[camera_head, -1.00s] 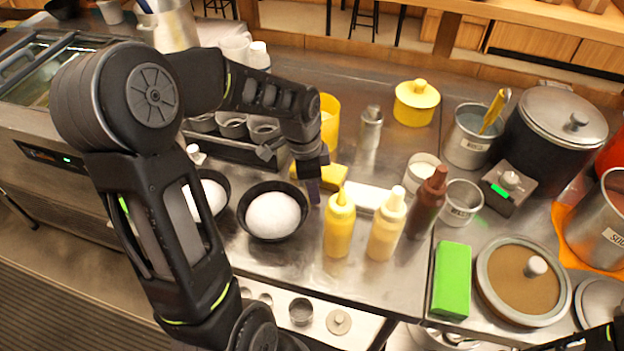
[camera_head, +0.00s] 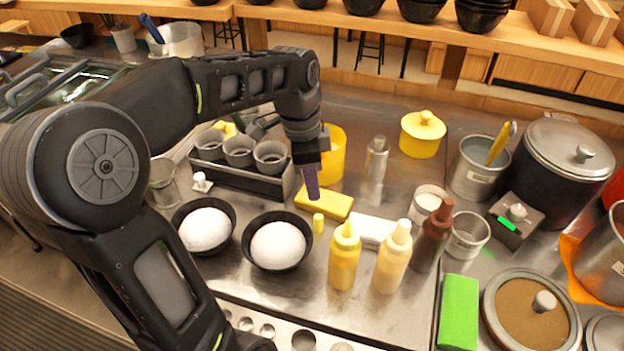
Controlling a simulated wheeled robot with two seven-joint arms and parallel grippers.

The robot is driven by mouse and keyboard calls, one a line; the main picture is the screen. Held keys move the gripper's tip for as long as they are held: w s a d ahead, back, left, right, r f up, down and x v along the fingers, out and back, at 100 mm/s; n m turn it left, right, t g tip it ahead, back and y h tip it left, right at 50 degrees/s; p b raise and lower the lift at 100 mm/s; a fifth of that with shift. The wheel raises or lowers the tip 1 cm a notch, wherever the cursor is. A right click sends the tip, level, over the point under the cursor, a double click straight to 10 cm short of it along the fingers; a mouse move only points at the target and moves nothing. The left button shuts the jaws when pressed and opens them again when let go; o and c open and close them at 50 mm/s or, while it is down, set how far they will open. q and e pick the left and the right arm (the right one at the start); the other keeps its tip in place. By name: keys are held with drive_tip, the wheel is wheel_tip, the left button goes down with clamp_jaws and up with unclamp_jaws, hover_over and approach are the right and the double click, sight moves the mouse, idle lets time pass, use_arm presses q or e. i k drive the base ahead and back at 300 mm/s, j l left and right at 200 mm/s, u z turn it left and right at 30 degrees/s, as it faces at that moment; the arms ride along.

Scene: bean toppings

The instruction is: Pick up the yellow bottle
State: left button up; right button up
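The yellow bottle (camera_head: 344,258) stands upright on the steel counter, with a pointed nozzle. A paler cream-yellow bottle (camera_head: 392,260) stands just right of it, and a dark red-brown bottle (camera_head: 432,238) stands beyond that. My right gripper is out of view.
Two black bowls with white contents (camera_head: 278,245) (camera_head: 205,229) sit left of the bottles. A yellow block (camera_head: 325,202) and a small yellow piece (camera_head: 318,223) lie near the gripper. A green block (camera_head: 459,312) lies at front right. A rack of cups (camera_head: 240,182) stands behind the bowls.

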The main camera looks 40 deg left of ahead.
sight(345, 244)
drive_tip(key=k, duration=1)
